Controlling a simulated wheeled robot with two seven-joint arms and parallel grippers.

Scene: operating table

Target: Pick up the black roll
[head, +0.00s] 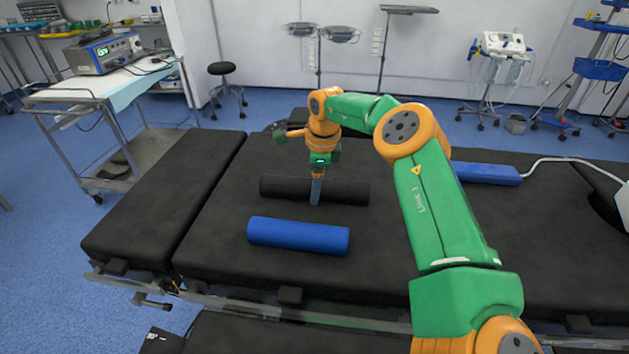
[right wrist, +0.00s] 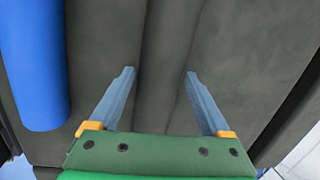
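The black roll (head: 284,188) lies on the black operating table, behind the blue roll in the head view. In the right wrist view the black roll (right wrist: 168,45) runs up the picture between the two fingers. My right gripper (head: 316,198) points down at the middle of the black roll, which it partly hides. In the right wrist view my right gripper (right wrist: 157,75) is open, its fingers spread to either side of the roll. I cannot tell whether they touch it. My left gripper is not in view.
A blue roll (head: 298,235) lies in front of the black roll, and it shows at left in the right wrist view (right wrist: 35,65). The operating table (head: 165,195) is clear at left. A trolley with a device (head: 104,53) stands back left.

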